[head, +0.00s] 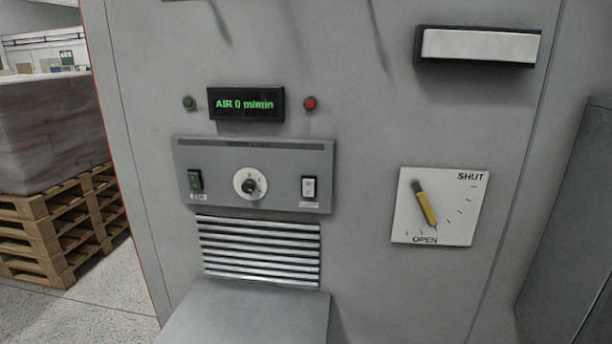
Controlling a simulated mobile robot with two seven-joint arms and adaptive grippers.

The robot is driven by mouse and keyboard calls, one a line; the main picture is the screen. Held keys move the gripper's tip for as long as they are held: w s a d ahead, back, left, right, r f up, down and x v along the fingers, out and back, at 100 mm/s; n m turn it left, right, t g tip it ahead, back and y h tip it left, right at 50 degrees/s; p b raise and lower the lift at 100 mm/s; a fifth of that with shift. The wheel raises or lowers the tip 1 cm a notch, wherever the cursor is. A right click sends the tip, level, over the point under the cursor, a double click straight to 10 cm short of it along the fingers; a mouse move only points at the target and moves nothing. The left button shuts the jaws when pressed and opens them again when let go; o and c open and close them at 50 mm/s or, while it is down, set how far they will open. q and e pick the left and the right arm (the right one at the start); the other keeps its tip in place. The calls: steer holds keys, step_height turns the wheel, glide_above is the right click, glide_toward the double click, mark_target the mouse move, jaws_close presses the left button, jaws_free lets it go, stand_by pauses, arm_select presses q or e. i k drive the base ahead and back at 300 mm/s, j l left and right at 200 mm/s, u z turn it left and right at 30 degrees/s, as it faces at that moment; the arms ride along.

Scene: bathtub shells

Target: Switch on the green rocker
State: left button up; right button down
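The green rocker (195,180) sits at the left end of a grey control panel (285,203) on the front of a grey machine cabinet. A small label lies just under it. The rocker is too small to tell which side is pressed. A black display (246,104) above the panel reads "AIR 0 m/min" in green letters. Neither of my grippers shows in the head view.
The panel also bears a round dial (250,184) and a white rocker (309,188). A green lamp (189,103) and a red lamp (310,103) flank the display. A louvred vent (260,250) and grey ledge (250,315) lie below. A yellow-handled SHUT/OPEN lever (425,205) is right.

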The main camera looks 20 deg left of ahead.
mark_target(193, 177)
steer(key=u, duration=1.3)
